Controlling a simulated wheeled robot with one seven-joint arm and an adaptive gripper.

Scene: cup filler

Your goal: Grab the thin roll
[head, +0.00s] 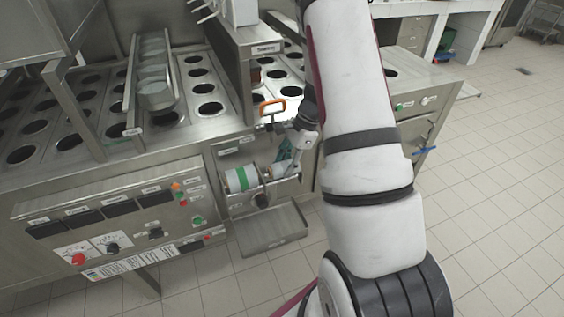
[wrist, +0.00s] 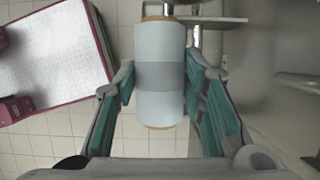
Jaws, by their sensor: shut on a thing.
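The thin roll (wrist: 160,72) is pale with a grey band around its middle and tan ends. It fills the space between the teal finger pads of my gripper (wrist: 160,88) in the wrist view. The pads close on it from both sides. A metal rod shows at its far end. In the head view my gripper (head: 287,156) is at the front of the machine, and the pale roll (head: 281,168) is partly hidden by it. Another roll (head: 240,178) with a green band sits just to the left on the machine front.
A metal tray (head: 268,230) juts out below the rolls. The control panel (head: 125,225) is to the left. The metal counter (head: 100,110) has rows of round holes. Tiled floor is open at the right.

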